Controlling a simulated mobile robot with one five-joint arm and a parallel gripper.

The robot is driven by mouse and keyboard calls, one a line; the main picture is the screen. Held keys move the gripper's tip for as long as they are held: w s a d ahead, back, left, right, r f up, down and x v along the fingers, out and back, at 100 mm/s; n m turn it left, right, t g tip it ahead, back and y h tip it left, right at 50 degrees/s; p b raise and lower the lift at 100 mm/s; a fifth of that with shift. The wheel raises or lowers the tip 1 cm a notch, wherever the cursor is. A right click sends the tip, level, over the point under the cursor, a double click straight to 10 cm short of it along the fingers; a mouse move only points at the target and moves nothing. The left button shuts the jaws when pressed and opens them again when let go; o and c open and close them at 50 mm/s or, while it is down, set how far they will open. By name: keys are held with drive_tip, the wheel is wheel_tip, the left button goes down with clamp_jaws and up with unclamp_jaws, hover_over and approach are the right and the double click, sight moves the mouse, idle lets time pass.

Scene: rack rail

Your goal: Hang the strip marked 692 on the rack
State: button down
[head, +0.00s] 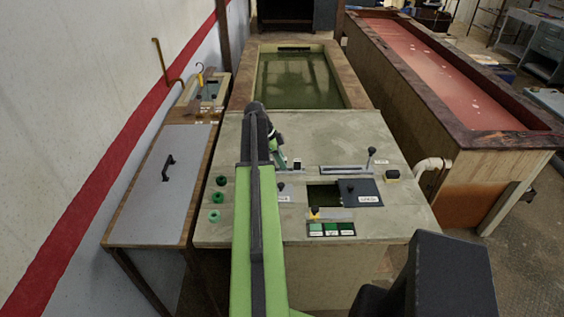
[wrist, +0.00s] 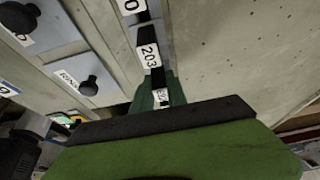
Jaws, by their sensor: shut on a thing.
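My gripper (head: 279,157) is over the far middle of the concrete-topped bench. In the wrist view its green fingers (wrist: 161,90) are shut around a dark strip (wrist: 138,33) with white labels. One label looks like 203; the others are cut off or too small. I cannot read 692 on anything. In the head view a small white tag (head: 297,163) shows beside the fingers, too small to read. I cannot tell which fixture is the rack; a grey slotted rail (head: 346,170) lies right of the gripper.
The bench (head: 216,175) also bears a square opening, a dark labelled plate (head: 362,193), green knobs (head: 217,198) and green tags (head: 331,229). A green-water tank (head: 295,80) lies behind, a red tank (head: 430,65) right. A lidded side table (head: 170,175) stands left.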

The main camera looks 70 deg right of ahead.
drive_tip(key=shift+f+b, duration=0.35)
drive_tip(key=shift+f, duration=0.1)
drive_tip(key=c, duration=1.3)
unclamp_jaws()
drive_tip(key=shift+o, duration=0.2)
wheel_tip(320, 180, up, 7)
drive_tip(key=p, duration=0.7)
drive_tip(key=shift+r, duration=0.15)
